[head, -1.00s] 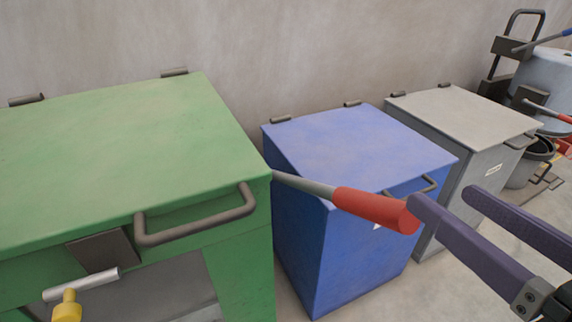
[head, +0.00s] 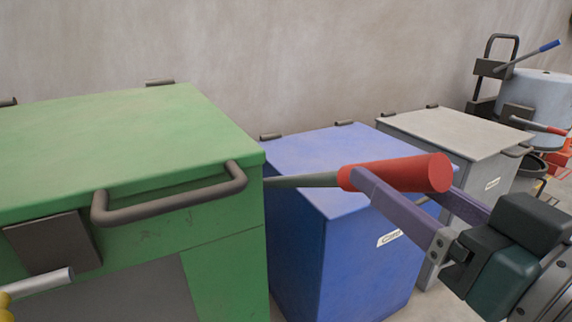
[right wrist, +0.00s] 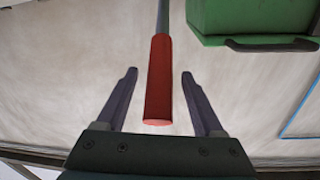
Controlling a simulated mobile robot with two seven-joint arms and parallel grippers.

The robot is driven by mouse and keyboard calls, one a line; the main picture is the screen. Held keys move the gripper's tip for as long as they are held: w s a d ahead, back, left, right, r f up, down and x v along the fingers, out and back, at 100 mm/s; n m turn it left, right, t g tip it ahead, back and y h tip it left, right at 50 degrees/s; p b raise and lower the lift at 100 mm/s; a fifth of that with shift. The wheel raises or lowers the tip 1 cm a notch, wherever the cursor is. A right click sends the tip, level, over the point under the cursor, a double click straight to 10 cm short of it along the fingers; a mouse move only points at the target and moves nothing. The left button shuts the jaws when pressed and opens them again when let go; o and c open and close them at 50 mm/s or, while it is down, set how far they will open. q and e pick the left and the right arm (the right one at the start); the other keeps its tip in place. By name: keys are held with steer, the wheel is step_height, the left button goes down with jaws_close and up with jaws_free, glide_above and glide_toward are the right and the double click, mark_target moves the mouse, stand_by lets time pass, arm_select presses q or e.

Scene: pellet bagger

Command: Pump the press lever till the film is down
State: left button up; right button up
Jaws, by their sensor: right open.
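The press lever is a grey rod (head: 305,180) with a thick red grip (head: 405,173). In the head view it sticks out past the right side of the green box (head: 222,235) and points right, nearly level. My right gripper (right wrist: 158,75) is open. In the right wrist view its two fingers lie on either side of the red grip (right wrist: 159,85), with a gap on both sides. In the head view one purple finger passes in front of the grip's underside, and the other is partly hidden behind the grip. No film shows. My left gripper is out of view.
A blue bin (head: 300,225) stands just behind the lever, with a grey bin (head: 460,133) beyond it. The green box has a dark bar handle (head: 175,204) at its front. A drum (head: 540,95) and another red-ended lever (head: 545,127) stand farther right.

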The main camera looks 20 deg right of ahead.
steer(key=shift+w, duration=0.85)
steer(key=shift+c, duration=0.2)
jaws_close()
stand_by(0.6)
